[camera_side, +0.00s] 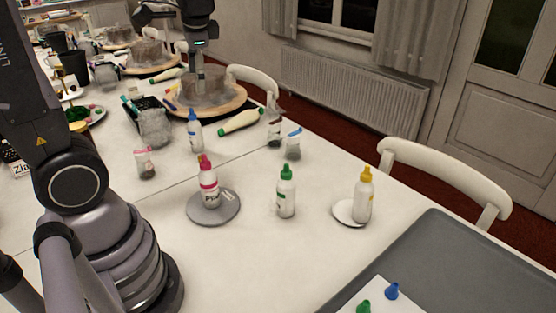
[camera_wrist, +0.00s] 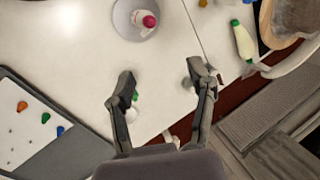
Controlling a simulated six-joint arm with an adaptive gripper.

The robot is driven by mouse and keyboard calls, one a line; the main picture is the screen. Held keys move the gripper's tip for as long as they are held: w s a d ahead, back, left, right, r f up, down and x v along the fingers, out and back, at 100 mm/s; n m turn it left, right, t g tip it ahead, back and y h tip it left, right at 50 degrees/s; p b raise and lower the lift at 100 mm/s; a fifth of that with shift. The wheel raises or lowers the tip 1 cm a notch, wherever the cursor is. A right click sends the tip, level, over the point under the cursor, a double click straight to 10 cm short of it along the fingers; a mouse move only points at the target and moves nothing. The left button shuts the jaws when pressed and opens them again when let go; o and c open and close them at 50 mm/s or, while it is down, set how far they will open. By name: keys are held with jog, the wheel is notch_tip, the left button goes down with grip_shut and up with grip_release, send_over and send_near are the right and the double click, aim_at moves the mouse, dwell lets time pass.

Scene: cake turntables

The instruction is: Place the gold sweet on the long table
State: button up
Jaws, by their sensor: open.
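I cannot make out a gold sweet in either view. A small plate (camera_side: 92,114) at the far left holds several tiny coloured pieces, too small to tell apart. The long white table (camera_side: 240,265) fills the middle of the side view and also shows in the wrist view (camera_wrist: 60,40). My gripper (camera_wrist: 166,87) is open in the wrist view, its two fingers wide apart above the table, with nothing held between them. A green-capped bottle (camera_side: 286,195) is partly hidden by the left finger in the wrist view.
A red-capped bottle (camera_side: 208,185) stands on a grey disc (camera_side: 230,211). A grey tray (camera_side: 445,265) with coloured nozzles lies at right. The front-middle table is bare.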

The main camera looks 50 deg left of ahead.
jog(key=s+d+r+n+t+h, duration=0.2)
jog(key=s+d+r+t+h, duration=0.1)
jog(key=s+d, duration=0.5)
jog(key=shift+s+r+n+t+h, duration=0.15)
jog(key=shift+s+n+t+h, duration=0.3)
jog(key=shift+s+t, duration=0.65)
